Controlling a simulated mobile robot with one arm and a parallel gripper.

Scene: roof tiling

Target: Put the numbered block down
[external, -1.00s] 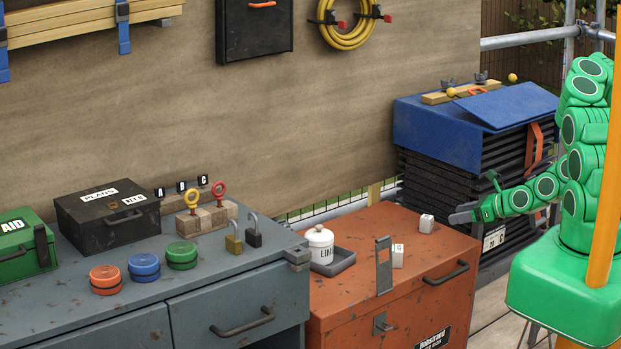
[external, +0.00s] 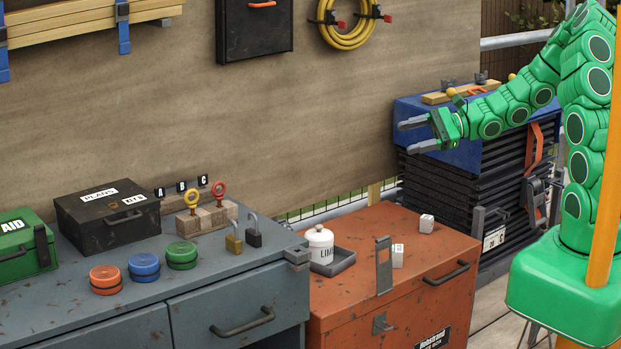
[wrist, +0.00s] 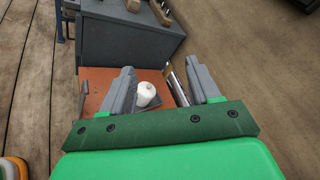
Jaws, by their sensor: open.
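Two small white blocks stand on the orange box (external: 340,225). The rear block (external: 426,223) is near the back right edge, and the front block (external: 398,256) has a small green mark beside the upright grey bracket (external: 384,268). The markings are too small to read. My gripper (external: 410,135) is open and empty, raised well above the orange box and apart from both blocks. In the wrist view my open gripper (wrist: 163,92) shows nothing between its fingers but the scene far below. I cannot make out the blocks there.
A white lidded jar (external: 320,245) stands in a grey tray on the orange box. The grey cabinet (external: 190,285) at left holds coloured tins, padlocks and cases. A black and blue stacked case (external: 430,133) stands behind my arm. The orange box's right half has free room.

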